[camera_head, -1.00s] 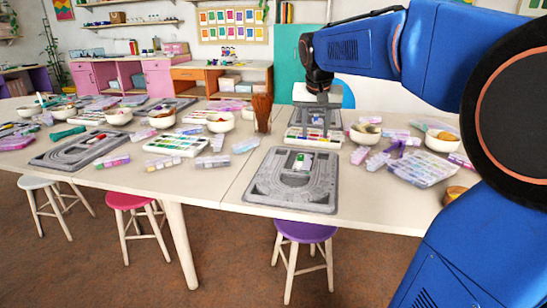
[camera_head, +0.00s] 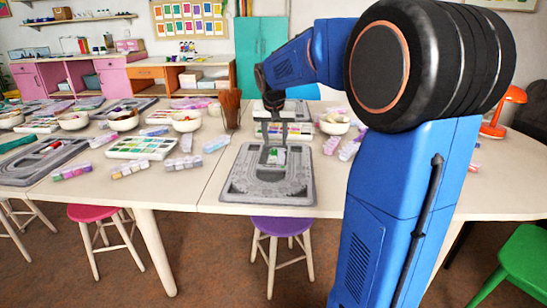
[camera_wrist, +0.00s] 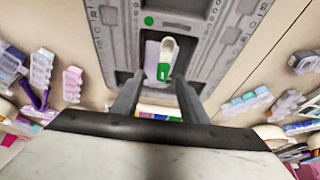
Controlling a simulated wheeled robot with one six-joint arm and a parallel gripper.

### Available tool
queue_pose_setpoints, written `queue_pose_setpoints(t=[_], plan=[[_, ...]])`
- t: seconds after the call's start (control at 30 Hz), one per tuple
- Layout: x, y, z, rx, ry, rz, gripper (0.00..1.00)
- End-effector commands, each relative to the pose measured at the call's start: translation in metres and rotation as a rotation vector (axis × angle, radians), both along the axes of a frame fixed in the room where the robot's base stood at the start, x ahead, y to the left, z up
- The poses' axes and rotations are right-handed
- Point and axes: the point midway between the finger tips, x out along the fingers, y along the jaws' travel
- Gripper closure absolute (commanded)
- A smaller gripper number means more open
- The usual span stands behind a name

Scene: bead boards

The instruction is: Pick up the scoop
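The scoop (camera_wrist: 167,58), white with a green end, lies on the grey bead board (camera_wrist: 105,42) in the wrist view. A pale lilac piece (camera_wrist: 151,58) lies beside or under it. My gripper (camera_wrist: 160,78) is open, its two dark fingers apart, with the scoop's green end just beyond and between the fingertips. Nothing is between the fingers. In the head view my gripper (camera_head: 272,153) hangs low over the bead board (camera_head: 268,193); the scoop there (camera_head: 279,155) is small and partly hidden by the fingers.
Behind the board stand a bead box (camera_head: 290,130), a brown brush pot (camera_head: 231,108) and a white bowl (camera_head: 334,124). A tray of paints or beads (camera_head: 142,147) lies to the left. The table around the board's front edge is bare.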

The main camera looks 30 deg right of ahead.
Motion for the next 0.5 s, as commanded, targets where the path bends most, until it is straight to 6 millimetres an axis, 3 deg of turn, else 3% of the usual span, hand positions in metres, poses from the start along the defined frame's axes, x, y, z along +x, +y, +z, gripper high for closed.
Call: queue_pose_setpoints(t=[0.5], plan=[[0.019, -0.005, -0.036, 0.001, 0.002, 0.001, 0.6]])
